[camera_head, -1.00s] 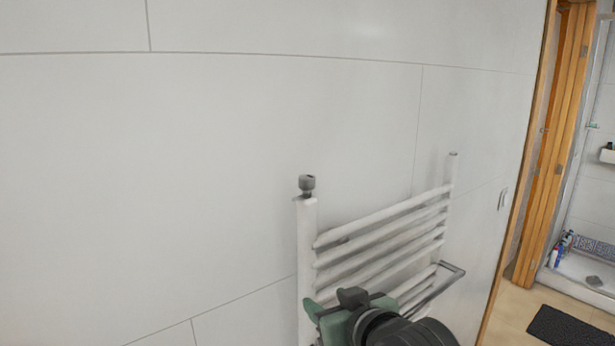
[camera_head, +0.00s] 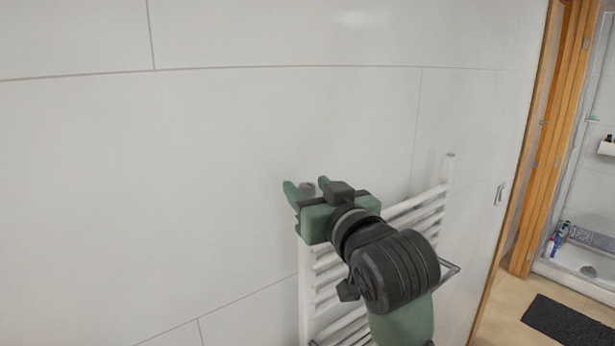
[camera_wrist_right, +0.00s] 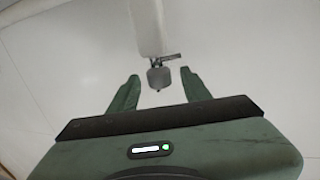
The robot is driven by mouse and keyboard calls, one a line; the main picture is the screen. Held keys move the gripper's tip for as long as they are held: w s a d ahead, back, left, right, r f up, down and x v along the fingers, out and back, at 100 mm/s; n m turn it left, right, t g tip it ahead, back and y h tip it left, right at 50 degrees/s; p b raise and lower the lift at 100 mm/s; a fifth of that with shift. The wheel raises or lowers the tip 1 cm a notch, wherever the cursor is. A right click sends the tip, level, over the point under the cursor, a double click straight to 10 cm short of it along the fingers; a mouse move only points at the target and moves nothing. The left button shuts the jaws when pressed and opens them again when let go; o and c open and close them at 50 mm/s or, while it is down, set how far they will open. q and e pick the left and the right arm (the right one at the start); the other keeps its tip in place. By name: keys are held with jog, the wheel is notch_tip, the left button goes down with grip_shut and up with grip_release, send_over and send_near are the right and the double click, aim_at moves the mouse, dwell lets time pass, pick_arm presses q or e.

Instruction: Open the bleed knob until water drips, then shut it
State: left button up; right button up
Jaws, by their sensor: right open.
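The bleed knob (camera_head: 307,188) is a small dark grey cap on top of the left upright of the white towel radiator (camera_head: 304,280). My right gripper (camera_head: 307,184) is at the knob's height, with one green finger on each side of it in the head view. In the right wrist view, the knob (camera_wrist_right: 159,77) lies between the tips of the two open fingers, with a visible gap on both sides. The gripper's body hides the top of the left upright in the head view. No water drops show. My left gripper is not in view.
The radiator's rails (camera_head: 415,210) run right behind my right arm, with a metal towel bar (camera_head: 452,268) at their right. The tiled wall (camera_head: 150,180) is bare to the left. A wooden door frame (camera_head: 555,130) and a dark mat (camera_head: 568,325) are at the right.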

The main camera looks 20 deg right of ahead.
jog(key=shift+w+f, duration=0.1)
jog(key=shift+w, duration=0.6)
jog(key=shift+s, duration=0.1)
grip_shut()
